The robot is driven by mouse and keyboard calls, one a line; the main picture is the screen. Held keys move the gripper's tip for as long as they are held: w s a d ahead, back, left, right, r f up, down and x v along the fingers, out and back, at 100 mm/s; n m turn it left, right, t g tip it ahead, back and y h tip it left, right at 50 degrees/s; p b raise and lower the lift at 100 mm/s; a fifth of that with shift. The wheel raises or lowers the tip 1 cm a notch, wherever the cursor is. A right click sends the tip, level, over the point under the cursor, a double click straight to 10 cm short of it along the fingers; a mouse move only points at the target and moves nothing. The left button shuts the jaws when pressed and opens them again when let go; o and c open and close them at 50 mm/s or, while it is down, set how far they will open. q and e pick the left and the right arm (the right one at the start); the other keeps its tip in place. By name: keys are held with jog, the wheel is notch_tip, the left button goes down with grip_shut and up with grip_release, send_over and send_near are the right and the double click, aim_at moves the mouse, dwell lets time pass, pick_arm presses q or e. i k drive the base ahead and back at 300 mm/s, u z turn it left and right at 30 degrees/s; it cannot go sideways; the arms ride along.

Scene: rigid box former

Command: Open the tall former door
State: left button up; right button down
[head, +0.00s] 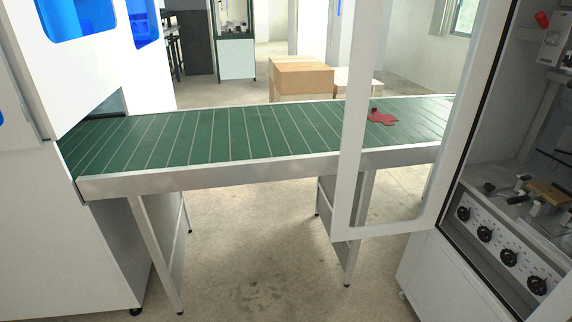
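The tall former (416,271) is the white machine at the right edge of the head view. Its tall door (363,105) has a white frame around a clear pane and stands swung outward from the cabinet, partly open at least. Through the opening I see the interior, with a row of dark knobs (484,233) on a panel and a small brown block on metal fittings. The top of the door is cut off by the picture. I see no door handle. Neither of my grippers is in view.
A green slatted conveyor (220,136) on metal legs runs from a white machine (60,230) at the left to behind the door. A red item (381,117) lies on it. Cardboard boxes (300,77) stand beyond. The floor in front of the conveyor is clear.

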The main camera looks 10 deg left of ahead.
aim_at(367, 13)
jog(key=u, duration=1.75)
jog(key=i, duration=0.15)
jog(key=z, duration=1.6)
jog(key=i, duration=1.3)
jog(key=z, duration=0.7)
